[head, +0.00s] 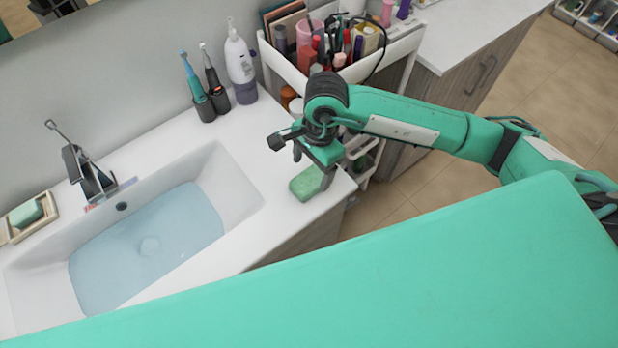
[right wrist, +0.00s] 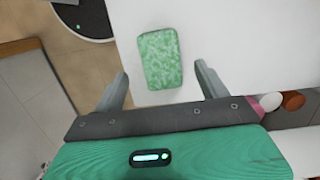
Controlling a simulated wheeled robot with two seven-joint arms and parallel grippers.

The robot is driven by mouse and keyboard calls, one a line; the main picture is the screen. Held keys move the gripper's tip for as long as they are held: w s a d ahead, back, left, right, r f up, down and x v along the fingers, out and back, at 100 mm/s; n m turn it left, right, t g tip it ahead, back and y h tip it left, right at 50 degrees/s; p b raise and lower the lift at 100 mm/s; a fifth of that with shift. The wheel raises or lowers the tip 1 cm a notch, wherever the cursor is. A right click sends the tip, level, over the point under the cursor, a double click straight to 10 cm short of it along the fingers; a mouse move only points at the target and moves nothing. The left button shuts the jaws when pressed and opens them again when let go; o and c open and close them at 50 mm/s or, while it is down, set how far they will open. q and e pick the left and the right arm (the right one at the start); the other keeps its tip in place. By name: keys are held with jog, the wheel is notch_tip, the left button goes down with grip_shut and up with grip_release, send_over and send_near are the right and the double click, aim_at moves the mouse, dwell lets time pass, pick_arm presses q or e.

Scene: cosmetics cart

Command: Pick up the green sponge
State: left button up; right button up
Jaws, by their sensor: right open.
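The green sponge (head: 307,183) lies on the white counter near its right end, beside the sink. In the right wrist view the sponge (right wrist: 160,60) is a mottled green block lying flat, ahead of and between the spread fingers. My right gripper (head: 312,160) is over the counter just above the sponge, and part of the sponge is hidden behind it in the head view. In the right wrist view my right gripper (right wrist: 160,88) is open and empty. I cannot see contact between the fingers and the sponge. My left gripper is not in view.
The sink (head: 150,240) with water is left of the sponge. A soap dish (head: 28,217) sits at far left. Toothbrushes (head: 205,90) and a white bottle (head: 240,62) stand at the back wall. A loaded cosmetics cart (head: 395,52) stands behind my right arm.

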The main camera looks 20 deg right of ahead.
aim_at(310, 178)
jog(key=shift+s+f+p, duration=0.1)
jog(key=shift+f+p, duration=0.5)
jog(key=shift+p, duration=0.05)
jog(key=f, duration=0.1)
jog(key=f+p, duration=0.1)
jog(key=f, duration=0.1)
jog(key=shift+a+f, duration=0.15)
jog(key=shift+a, duration=0.1)
jog(key=shift+f, duration=0.3)
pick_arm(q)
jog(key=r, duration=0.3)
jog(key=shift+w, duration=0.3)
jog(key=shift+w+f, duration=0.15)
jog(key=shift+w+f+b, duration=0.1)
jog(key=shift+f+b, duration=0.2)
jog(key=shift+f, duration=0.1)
pick_arm(e)
jog(key=shift+f, duration=0.25)
jog(key=c, duration=1)
